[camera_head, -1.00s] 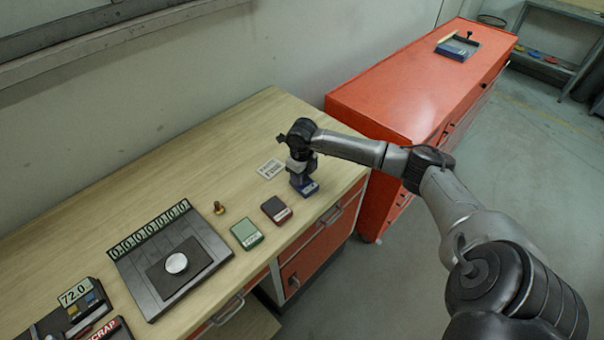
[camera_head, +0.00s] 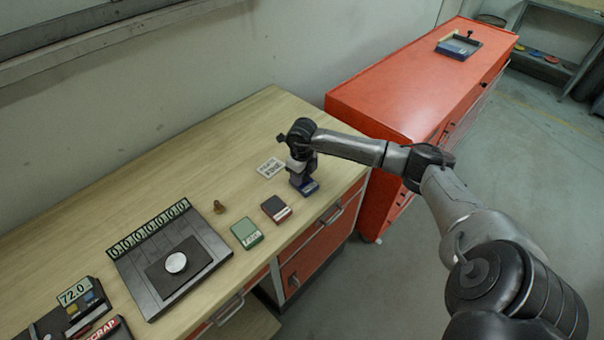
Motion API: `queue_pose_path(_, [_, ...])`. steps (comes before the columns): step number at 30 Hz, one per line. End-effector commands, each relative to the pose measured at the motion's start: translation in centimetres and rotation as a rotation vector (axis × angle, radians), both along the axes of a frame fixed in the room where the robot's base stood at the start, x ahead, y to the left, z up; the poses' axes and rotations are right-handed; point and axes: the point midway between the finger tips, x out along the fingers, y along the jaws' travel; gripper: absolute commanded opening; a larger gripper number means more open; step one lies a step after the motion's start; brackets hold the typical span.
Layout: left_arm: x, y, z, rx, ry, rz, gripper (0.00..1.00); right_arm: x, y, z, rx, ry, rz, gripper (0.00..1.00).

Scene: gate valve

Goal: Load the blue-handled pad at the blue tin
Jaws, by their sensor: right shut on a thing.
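The blue tin (camera_head: 309,188) sits near the front right edge of the wooden bench, at the right end of a row of tins. My right gripper (camera_head: 302,178) points down right over it and hides most of its top. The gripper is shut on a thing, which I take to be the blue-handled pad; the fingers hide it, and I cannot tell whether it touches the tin. My left gripper is not in view.
A dark red tin (camera_head: 276,208) and a green tin (camera_head: 246,233) stand left of the blue one. A white label card (camera_head: 270,168) and a small brass piece (camera_head: 219,207) lie behind. A dark plate with a round white disc (camera_head: 176,263) is farther left. An orange cabinet (camera_head: 400,100) stands at right.

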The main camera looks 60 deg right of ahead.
Motion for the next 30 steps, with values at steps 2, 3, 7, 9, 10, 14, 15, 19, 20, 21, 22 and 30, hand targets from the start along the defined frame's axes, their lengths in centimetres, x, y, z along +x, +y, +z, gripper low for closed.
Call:
queue_pose_path(2, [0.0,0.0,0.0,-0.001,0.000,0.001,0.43,0.0,0.0,-0.1,-0.001,0.001,0.000,0.29])
queue_pose_path(3, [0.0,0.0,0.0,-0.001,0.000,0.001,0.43,0.0,0.0,-0.1,-0.001,0.001,0.000,0.29])
queue_pose_path(7, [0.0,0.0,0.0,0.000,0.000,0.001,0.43,-0.1,0.0,-0.2,-0.001,0.002,0.000,0.29])
queue_pose_path(9, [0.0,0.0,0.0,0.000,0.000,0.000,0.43,-0.1,0.0,-0.2,-0.001,0.002,0.000,0.29])
queue_pose_path(10, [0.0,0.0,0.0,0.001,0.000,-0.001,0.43,-0.1,0.0,-0.2,-0.001,0.002,0.000,0.29])
queue_pose_path(14, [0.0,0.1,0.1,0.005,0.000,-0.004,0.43,-0.1,0.0,-0.1,-0.001,0.002,0.000,0.29])
queue_pose_path(15, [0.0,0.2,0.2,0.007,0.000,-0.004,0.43,-0.1,0.0,0.1,-0.001,0.002,0.000,0.29])
queue_pose_path(19, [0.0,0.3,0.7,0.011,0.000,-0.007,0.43,-0.1,0.0,0.8,-0.001,0.002,0.000,0.29])
queue_pose_path(20, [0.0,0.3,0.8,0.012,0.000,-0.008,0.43,0.0,0.0,1.1,-0.001,0.002,0.000,0.29])
queue_pose_path(21, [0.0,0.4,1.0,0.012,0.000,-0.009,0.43,0.0,0.0,1.4,-0.001,0.001,0.000,0.29])
queue_pose_path(22, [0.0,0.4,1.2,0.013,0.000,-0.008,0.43,0.0,0.0,1.6,-0.001,0.001,0.000,0.29])
queue_pose_path(30, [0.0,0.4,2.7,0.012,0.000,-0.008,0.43,0.0,0.0,3.7,-0.001,0.001,0.000,0.29])
